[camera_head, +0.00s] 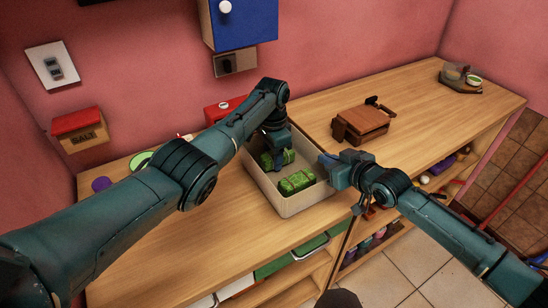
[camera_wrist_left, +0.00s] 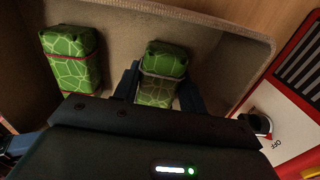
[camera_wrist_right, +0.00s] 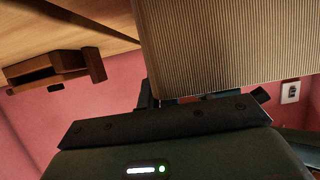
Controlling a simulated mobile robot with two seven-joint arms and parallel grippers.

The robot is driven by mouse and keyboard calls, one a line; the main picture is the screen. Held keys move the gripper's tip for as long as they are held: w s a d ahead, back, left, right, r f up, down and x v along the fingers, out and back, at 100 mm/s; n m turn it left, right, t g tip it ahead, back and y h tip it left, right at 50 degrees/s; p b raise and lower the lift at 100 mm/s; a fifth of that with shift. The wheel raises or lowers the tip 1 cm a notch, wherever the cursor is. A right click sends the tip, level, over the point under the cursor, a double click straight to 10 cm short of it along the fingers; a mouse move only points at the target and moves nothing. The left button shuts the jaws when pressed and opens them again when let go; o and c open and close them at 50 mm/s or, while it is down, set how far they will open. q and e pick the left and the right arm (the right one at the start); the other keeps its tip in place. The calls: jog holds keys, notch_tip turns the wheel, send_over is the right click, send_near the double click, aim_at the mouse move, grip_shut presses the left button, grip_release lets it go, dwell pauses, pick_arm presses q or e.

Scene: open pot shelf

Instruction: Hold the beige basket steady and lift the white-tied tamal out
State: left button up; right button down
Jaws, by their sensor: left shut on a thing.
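The beige basket (camera_head: 290,207) stands on the wooden counter. Inside it is a green tamal with a pale tie (camera_wrist_left: 160,62), also visible in the head view (camera_head: 268,161). My left gripper (camera_head: 277,150) reaches down into the basket and is shut on this tamal, with a finger on each side in the left wrist view. A second green tamal (camera_head: 297,182), red-tied in the left wrist view (camera_wrist_left: 72,60), lies apart from it in the basket. My right gripper (camera_head: 332,166) is at the basket's right rim; its finger gap is unclear. The ribbed basket wall (camera_wrist_right: 230,45) fills much of the right wrist view.
A red device (camera_head: 222,110) with a knob stands behind the basket at left. A brown wooden box (camera_head: 361,124) is to the right. A tray with cups (camera_head: 461,80) sits at the counter's far end. Bare counter (camera_head: 418,102) lies between them.

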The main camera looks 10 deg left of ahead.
pick_arm(q)
notch_tip(320, 180, up, 9)
jog(key=shift+r, duration=0.2)
pick_arm(e)
jog(key=c, duration=1.6)
grip_release()
jog(key=shift+o, duration=0.2)
jog(key=v, duration=1.2)
